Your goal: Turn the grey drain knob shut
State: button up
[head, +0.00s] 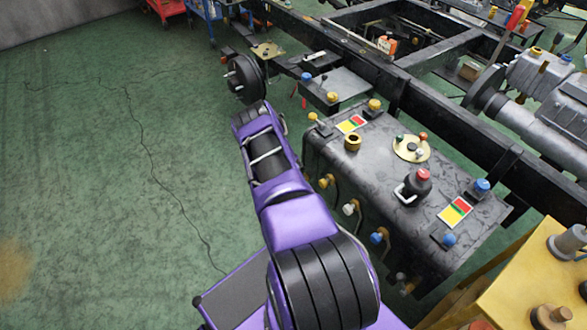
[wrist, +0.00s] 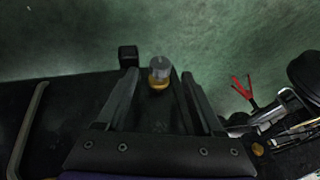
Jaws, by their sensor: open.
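A black tank (head: 375,165) lies beside the truck frame. Its near side carries a row of valve knobs on bent pipes: a yellow knob (head: 325,181), a pale grey knob (head: 350,208), a blue knob (head: 378,236) and a darker knob low down. I cannot tell for certain which is the drain knob. In the wrist view my gripper (wrist: 157,76) is open. A grey-topped knob with a yellow base (wrist: 159,72) shows between its fingers; I cannot tell whether they touch it or which knob it is. In the head view my fingers are hidden.
A yellow bench (head: 510,300) stands at lower right. Red-handled pliers (wrist: 243,92) show in the wrist view.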

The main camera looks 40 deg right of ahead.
jog(key=p+v, duration=0.2)
jog(key=v, duration=1.2)
jog(key=shift+p, duration=0.35)
